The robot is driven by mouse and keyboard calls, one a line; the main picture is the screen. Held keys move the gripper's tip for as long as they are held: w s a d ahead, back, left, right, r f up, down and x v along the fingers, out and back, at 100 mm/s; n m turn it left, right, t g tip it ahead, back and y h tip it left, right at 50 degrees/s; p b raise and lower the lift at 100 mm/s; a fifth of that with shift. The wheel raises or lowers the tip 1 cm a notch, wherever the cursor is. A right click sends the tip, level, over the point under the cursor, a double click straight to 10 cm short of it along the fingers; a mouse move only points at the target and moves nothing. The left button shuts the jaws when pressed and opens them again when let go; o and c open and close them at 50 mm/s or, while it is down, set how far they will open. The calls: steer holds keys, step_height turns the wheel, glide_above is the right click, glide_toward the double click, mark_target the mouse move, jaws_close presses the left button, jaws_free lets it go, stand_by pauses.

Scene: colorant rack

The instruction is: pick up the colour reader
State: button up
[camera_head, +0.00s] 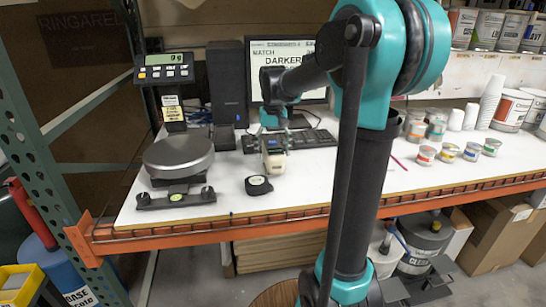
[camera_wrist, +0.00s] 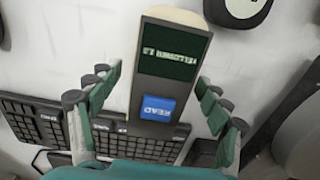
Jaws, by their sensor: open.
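The colour reader (camera_head: 274,160) is a small pale handheld device on the white worktop, in front of the keyboard. In the wrist view the colour reader (camera_wrist: 172,65) shows a dark face with green screen lettering and a blue READ button, upside down. My gripper (camera_wrist: 160,82) is open, its teal fingers on the left and right of the reader with gaps on both sides. In the head view my gripper (camera_head: 273,130) is above and just behind the reader, and its fingertips are hard to make out.
A keyboard (camera_head: 313,138) and monitor (camera_head: 290,62) are behind. A scale (camera_head: 179,156) stands to the left. Small paint cups (camera_head: 448,152) are to the right, beyond my arm. The worktop's front edge has a wire lip.

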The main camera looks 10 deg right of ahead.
steer(key=shift+f, duration=0.8)
steer(key=shift+c, duration=0.3)
jaws_close()
